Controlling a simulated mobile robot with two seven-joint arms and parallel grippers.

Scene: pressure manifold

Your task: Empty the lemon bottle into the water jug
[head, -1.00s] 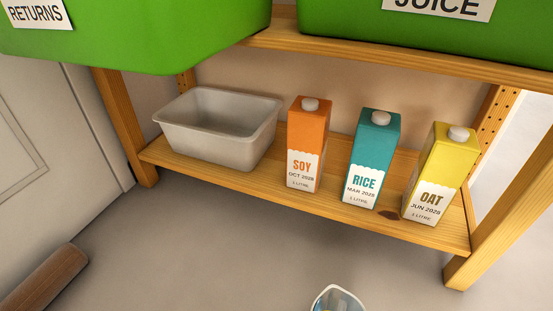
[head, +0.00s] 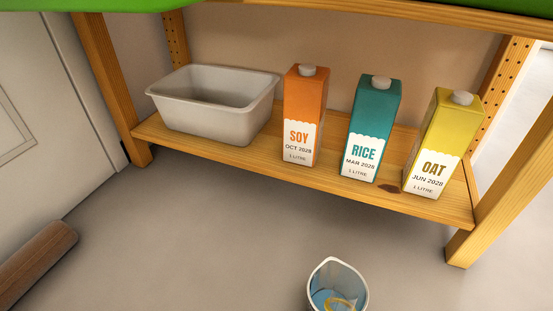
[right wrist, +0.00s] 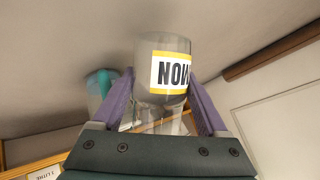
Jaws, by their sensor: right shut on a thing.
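My right gripper (right wrist: 160,108) is in the right wrist view, its two purple fingers shut on the lemon bottle (right wrist: 148,66). The bottle is clear, with a white and yellow label whose visible letters look upside down in this picture; the floor is at the top of it. I cannot tell how much is in the bottle. The water jug (head: 338,287) is at the bottom edge of the head view, open at the top, with blue and a yellowish curve inside. A pale bluish vessel, apparently the jug (right wrist: 100,86), is left of the bottle in the wrist view. My left gripper is not in view.
A wooden shelf (head: 230,172) holds an empty-looking grey tub (head: 215,120) and orange soy (head: 303,105), teal rice (head: 371,120) and yellow oat (head: 440,135) cartons. A brown cylinder (head: 38,262) is at lower left.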

